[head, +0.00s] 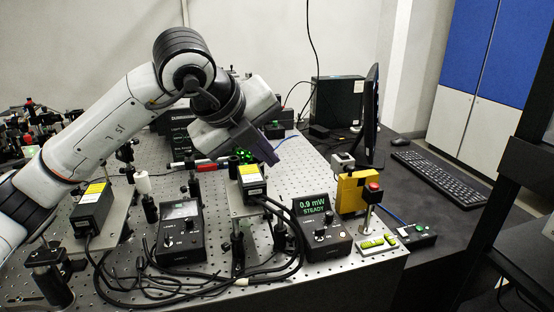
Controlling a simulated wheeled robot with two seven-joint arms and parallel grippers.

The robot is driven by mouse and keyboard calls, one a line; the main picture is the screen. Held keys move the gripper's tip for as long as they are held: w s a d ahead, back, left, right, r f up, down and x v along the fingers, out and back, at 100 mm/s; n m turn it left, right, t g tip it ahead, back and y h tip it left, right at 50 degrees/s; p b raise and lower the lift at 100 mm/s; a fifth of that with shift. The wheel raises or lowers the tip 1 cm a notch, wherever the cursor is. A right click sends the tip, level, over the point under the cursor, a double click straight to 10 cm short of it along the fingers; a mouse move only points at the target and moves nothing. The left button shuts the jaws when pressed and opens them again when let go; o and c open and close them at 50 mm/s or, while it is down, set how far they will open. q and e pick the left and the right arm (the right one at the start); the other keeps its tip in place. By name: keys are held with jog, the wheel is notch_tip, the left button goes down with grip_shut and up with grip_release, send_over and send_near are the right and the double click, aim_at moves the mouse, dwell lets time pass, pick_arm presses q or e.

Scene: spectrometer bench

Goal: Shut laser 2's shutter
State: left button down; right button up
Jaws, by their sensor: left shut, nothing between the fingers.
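My left gripper (266,155) is shut and empty, pointing down over the rear of the breadboard. It is above and behind a black laser head (251,183) with a yellow label on a raised plate. A second black laser head (92,210) with a yellow label stands at the left. A controller (321,232) right of centre reads "0.9 mW STEADY" in green. Another controller (182,236) has a dark grey display. Their small labels are too fine to read surely, and I cannot clearly make out a shutter. My right gripper is not in view.
Black cables (215,283) loop across the breadboard's front. Green-lit optics (243,155) and posts stand behind the right laser head. A yellow box (352,191), a red button on a post (374,189), a monitor (371,115) and a keyboard (440,172) are at the right.

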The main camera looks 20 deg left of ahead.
pick_arm(q)
jog(key=p+x, duration=0.2)
jog(key=x, duration=0.8)
jog(key=a+r, duration=0.1)
jog(key=w+a+r+p, duration=0.1)
jog(key=shift+w+a+r, duration=0.2)
jog(key=shift+a, duration=0.15)
